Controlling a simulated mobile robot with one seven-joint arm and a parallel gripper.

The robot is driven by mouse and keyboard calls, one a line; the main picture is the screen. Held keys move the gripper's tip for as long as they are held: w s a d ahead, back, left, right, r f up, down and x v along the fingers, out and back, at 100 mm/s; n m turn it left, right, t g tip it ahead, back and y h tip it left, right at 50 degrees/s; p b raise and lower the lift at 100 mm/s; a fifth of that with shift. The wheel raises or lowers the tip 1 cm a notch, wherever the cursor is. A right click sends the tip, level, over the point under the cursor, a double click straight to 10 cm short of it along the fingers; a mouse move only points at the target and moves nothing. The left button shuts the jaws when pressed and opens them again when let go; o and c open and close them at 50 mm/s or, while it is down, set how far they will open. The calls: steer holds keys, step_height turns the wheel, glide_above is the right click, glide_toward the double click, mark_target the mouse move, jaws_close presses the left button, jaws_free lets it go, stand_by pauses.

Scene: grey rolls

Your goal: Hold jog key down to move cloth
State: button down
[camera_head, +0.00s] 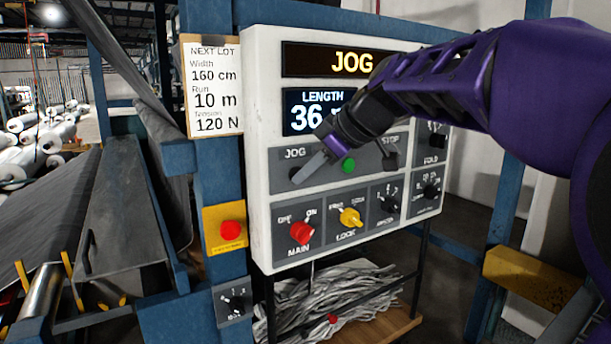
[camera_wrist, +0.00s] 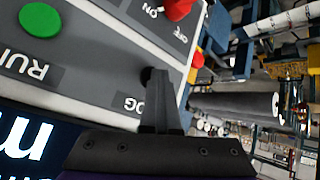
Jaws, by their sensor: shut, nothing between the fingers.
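My gripper (camera_head: 301,178) is shut and empty, its fingertips at the JOG position of the white control panel (camera_head: 258,150). The black jog key (camera_wrist: 147,74) shows only partly in the wrist view, right at my fingertips (camera_wrist: 152,78). I cannot tell how far it is pressed. The upper display (camera_head: 330,61) reads JOG. The length display (camera_head: 310,112) starts with 36, its end hidden by my gripper. Grey cloth (camera_head: 50,190) runs over the machine at the left.
A green run button (camera_head: 348,166) sits right of the jog key, then a dark stop button (camera_head: 391,160). Below are a red main switch (camera_head: 301,232) and a yellow lock switch (camera_head: 350,217). A red button (camera_head: 231,231) is on the blue post. A lot card (camera_head: 213,88) hangs left.

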steer(key=shift+f, duration=0.1)
stand_by(0.4)
steer(key=shift+s+d+b, duration=0.45)
steer(key=shift+s+b, duration=0.25)
steer(key=shift+b, duration=0.05)
